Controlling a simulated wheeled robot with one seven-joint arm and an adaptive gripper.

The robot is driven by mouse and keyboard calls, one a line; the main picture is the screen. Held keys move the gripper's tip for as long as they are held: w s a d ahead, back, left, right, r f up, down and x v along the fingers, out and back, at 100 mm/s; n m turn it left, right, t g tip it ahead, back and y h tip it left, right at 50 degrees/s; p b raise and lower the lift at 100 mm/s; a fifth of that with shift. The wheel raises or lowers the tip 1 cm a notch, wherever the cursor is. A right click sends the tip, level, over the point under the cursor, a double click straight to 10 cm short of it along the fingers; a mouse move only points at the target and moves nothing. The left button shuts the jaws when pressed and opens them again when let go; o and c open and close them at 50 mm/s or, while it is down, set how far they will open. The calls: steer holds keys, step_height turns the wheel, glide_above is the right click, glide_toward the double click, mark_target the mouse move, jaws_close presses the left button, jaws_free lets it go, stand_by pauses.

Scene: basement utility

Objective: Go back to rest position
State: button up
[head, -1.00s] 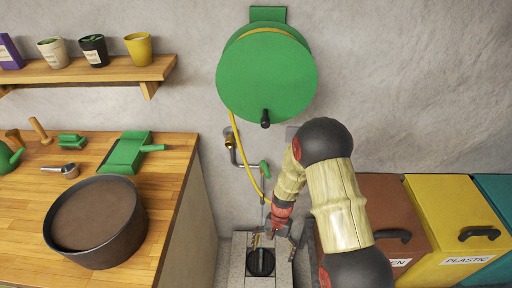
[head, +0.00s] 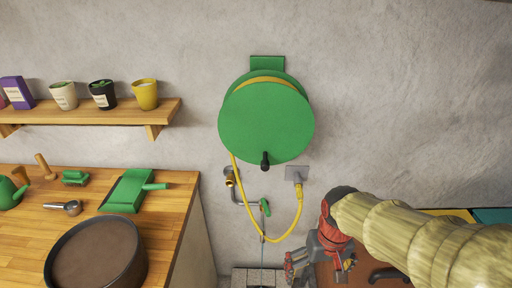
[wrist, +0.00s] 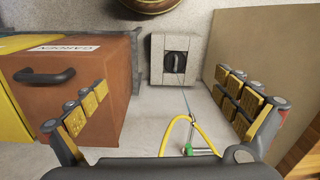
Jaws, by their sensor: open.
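My gripper (head: 320,266) is at the lower middle of the head view, in front of the brown bin and below the wall plate. In the wrist view my gripper (wrist: 165,112) has its two padded fingers wide apart with nothing between them. My arm reaches in from the right edge of the head view. The green hose reel (head: 266,120) hangs on the wall, and its yellow hose (head: 275,240) loops down and up to the grey wall plate (head: 297,173). The hose also shows in the wrist view (wrist: 177,122).
A wooden workbench (head: 165,215) with a dark round tub (head: 97,255) stands at left, under a shelf (head: 90,113) of pots. The brown bin (wrist: 95,100) and yellow bin (wrist: 12,110) show in the wrist view.

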steer(key=s+d+r+t+p, duration=0.1)
steer(key=s+r+t, duration=0.1)
steer(key=r, duration=0.5)
steer(key=s+d+r+t+p, duration=0.1)
steer(key=s+d+r+t, duration=0.1)
steer(key=r, duration=0.6)
steer(key=shift+s+d+r+m+t, duration=0.2)
steer(key=shift+s+r+m+t, duration=0.1)
steer(key=shift+s+t, duration=0.5)
